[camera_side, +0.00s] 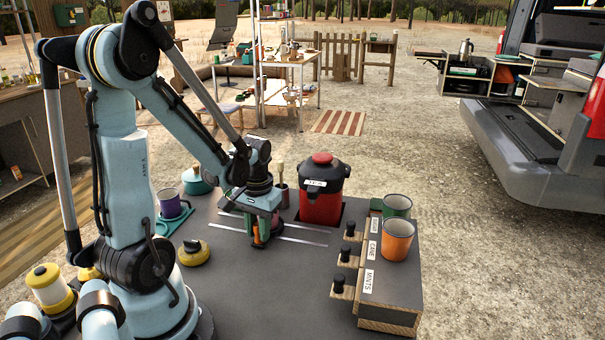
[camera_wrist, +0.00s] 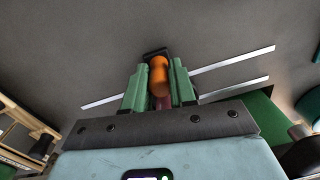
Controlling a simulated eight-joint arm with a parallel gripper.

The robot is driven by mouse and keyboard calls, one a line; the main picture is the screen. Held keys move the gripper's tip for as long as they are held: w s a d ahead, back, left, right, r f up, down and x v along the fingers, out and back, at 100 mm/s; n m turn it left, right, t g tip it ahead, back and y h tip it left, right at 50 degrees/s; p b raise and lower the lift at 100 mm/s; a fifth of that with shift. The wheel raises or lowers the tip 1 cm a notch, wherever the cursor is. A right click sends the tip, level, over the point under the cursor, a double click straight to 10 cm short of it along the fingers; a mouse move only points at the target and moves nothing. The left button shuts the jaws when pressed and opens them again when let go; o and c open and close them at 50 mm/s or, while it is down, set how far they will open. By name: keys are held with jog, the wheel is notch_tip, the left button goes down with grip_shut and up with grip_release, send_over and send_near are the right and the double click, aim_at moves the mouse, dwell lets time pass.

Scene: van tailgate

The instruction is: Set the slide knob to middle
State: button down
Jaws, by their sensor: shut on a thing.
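The slide knob is orange and shows between my green jaws in the wrist view (camera_wrist: 158,76); a bit of it also shows in the side view (camera_side: 256,236). A dark block sits behind its top. My gripper (camera_side: 263,231) points down at the table and is shut on the knob, one jaw on each side (camera_wrist: 156,88). Two thin pale slide lines (camera_side: 302,241) run along the dark table top on both sides of the knob. The knob stands roughly midway along them; the jaws hide the exact spot.
A red canister (camera_side: 320,207) with a black lid stands close behind right. A yellow round weight (camera_side: 193,254) and purple mug (camera_side: 168,203) are left. The front table is clear.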

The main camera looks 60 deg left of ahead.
jog(key=c, duration=0.9)
grip_release()
jog(key=shift+r, duration=0.15)
jog(key=shift+w+d+r, duration=0.1)
jog(key=shift+d+r, duration=0.05)
jog(key=shift+r, duration=2.8)
jog(key=shift+w+d+r, duration=0.1)
jog(key=shift+d+r, duration=0.05)
jog(key=shift+r, duration=2.8)
jog(key=w+d+m+t, duration=0.1)
jog(key=d+m+t, duration=0.1)
jog(key=d, duration=0.3)
jog(key=w+d+m+t, duration=0.2)
jog(key=d+t, duration=0.1)
jog(key=d, duration=0.2)
jog(key=w+d+m+t, duration=0.2)
jog(key=d+m, duration=0.1)
jog(key=d, duration=0.3)
jog(key=shift+d+f+t, duration=0.1)
jog(key=shift+f+t, duration=0.05)
jog(key=shift+t, duration=0.15)
